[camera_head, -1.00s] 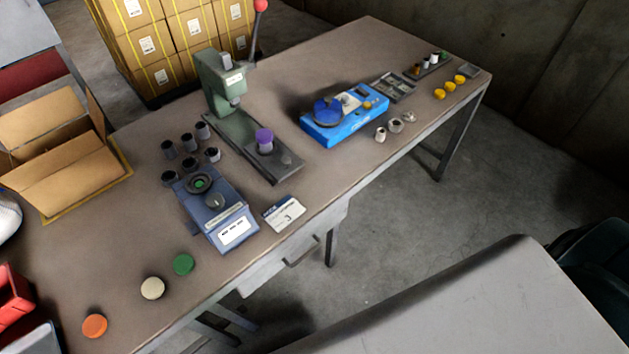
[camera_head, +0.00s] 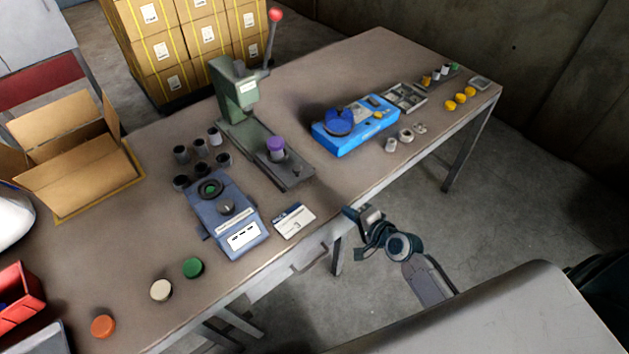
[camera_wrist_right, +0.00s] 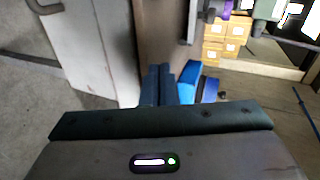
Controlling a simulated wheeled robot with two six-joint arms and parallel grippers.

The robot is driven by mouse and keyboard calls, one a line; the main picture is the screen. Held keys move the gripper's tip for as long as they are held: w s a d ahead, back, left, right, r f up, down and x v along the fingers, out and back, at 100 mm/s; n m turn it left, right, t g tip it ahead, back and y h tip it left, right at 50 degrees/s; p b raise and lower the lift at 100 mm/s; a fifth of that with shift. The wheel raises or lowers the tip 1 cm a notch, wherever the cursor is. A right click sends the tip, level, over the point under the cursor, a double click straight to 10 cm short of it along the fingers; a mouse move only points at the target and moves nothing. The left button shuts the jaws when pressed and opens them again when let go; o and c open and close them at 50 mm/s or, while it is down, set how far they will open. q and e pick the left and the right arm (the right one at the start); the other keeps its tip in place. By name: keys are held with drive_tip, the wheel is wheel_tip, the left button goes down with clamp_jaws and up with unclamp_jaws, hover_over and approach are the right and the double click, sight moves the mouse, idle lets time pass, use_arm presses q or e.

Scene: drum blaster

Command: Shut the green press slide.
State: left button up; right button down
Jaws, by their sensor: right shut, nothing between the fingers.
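The green press (camera_head: 235,88) stands on the table in the head view, its red-knobbed lever raised at the back right. Its dark slide (camera_head: 295,178) reaches out from the press base toward the table's front edge. A purple-topped cylinder (camera_head: 276,147) stands on the slide, clear of the press head, with a small knob (camera_head: 292,157) nearer the front end. My right gripper (camera_head: 350,212) is off the table's front edge, right of the slide and apart from it. Its fingers (camera_wrist_right: 166,84) are together and empty in the right wrist view. My left gripper is out of view.
A blue device (camera_head: 355,128) stands right of the slide. A blue-grey device (camera_head: 226,212) and a card (camera_head: 293,221) lie to its left. A drawer front with a handle (camera_head: 310,259) is below the table edge. Floor space in front is open.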

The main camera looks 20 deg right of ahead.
sight(283, 152)
drive_tip(key=shift+y, duration=0.4)
drive_tip(key=w+a, duration=0.1)
drive_tip(key=w, duration=0.3)
drive_tip(key=w+a+p, duration=0.1)
drive_tip(key=w+a, duration=0.1)
drive_tip(key=w, duration=0.3)
drive_tip(key=w+a+p, duration=0.1)
drive_tip(key=w+a, duration=0.1)
drive_tip(key=w, duration=0.2)
drive_tip(key=shift+w+a+r, duration=0.2)
drive_tip(key=shift+a+r, duration=0.05)
drive_tip(key=shift+r, duration=0.1)
drive_tip(key=shift+t, duration=0.3)
drive_tip(key=w+a+b, duration=0.1)
drive_tip(key=w+b, duration=0.1)
drive_tip(key=w, duration=0.2)
drive_tip(key=w+a+b, duration=0.2)
drive_tip(key=w, duration=0.3)
drive_tip(key=w+a+b, duration=0.2)
drive_tip(key=w, duration=0.2)
drive_tip(key=shift+w+f, duration=0.1)
drive_tip(key=shift+w, duration=0.3)
drive_tip(key=shift+w+a+b, duration=0.2)
drive_tip(key=shift+w+b, duration=0.2)
drive_tip(key=shift+r, duration=0.3)
